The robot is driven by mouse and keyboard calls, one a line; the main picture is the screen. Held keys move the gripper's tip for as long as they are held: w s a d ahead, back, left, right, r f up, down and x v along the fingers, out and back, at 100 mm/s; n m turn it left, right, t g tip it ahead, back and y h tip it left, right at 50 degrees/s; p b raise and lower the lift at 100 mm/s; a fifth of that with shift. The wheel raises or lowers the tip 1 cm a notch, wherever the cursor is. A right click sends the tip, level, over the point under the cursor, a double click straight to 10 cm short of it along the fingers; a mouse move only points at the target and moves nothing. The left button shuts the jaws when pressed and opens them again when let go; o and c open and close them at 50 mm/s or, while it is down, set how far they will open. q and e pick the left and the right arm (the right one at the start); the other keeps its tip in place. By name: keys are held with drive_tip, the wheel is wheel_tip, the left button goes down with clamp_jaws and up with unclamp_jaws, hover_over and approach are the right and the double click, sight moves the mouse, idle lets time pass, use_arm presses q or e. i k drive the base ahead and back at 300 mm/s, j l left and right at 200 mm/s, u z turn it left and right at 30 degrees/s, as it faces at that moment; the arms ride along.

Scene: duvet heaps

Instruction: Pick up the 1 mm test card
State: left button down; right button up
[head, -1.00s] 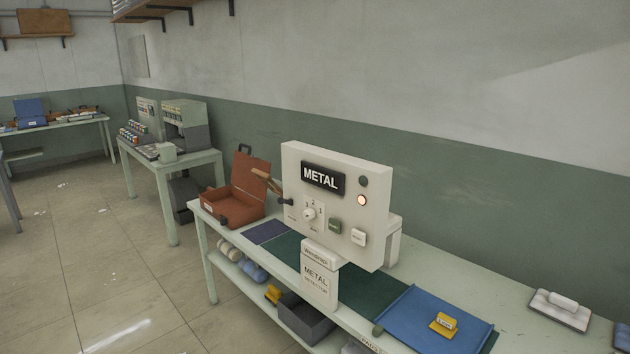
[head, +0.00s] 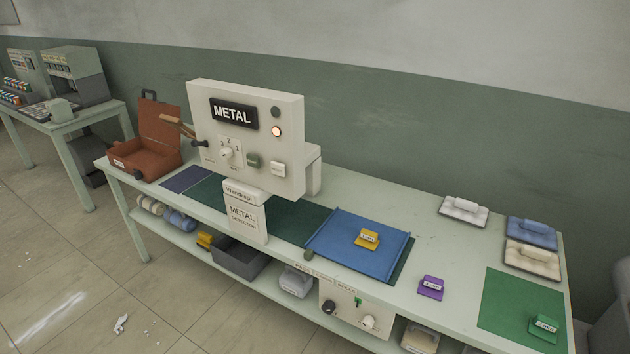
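Three small cards with raised labelled blocks lie along the metal detector table. A green card (head: 544,328) lies on a green mat (head: 497,296) at the right end. The labels are too small to read surely, so I cannot tell which is the 1 mm test card. Neither of my grippers is in view.
The white METAL detector (head: 247,140), with a lit lamp, stands over the table's left half. An open brown case (head: 150,148) is at the left end. White, blue and cream handled blocks (head: 532,260) sit at the back right. Bare table surrounds the purple card.

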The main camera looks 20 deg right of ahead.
sight(368, 239)
drive_tip(key=z, duration=0.9)
